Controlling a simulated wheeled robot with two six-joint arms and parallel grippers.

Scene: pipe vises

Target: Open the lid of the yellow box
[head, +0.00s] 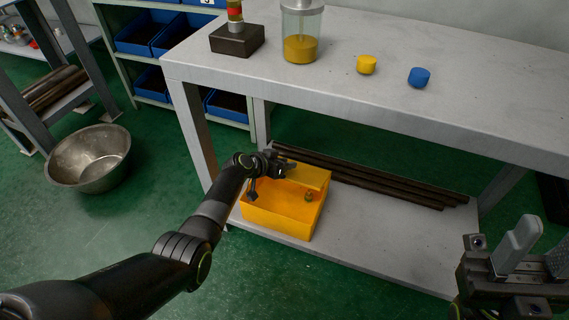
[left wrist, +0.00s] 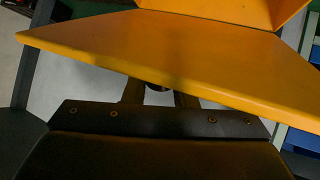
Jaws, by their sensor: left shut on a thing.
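The yellow box (head: 270,222) stands on the lower shelf of the table in the head view. Its lid (head: 312,177) is raised at the back, and part of the inside shows. A small greenish-brown thing (head: 308,196) shows at the box. My left gripper (head: 285,167) is at the lid's upper left and is shut on the lid. In the left wrist view, the lid (left wrist: 170,55) fills the middle as a broad orange panel. The fingertips are partly hidden behind its edge. My right gripper (head: 538,254) is open and empty at the lower right, away from the box.
Dark pipes (head: 370,178) lie on the lower shelf behind and right of the box. The tabletop (head: 460,80) above carries a clear jar (head: 301,35), a yellow cap (head: 366,64) and a blue cap (head: 419,77). A metal bowl (head: 90,158) is on the floor at left.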

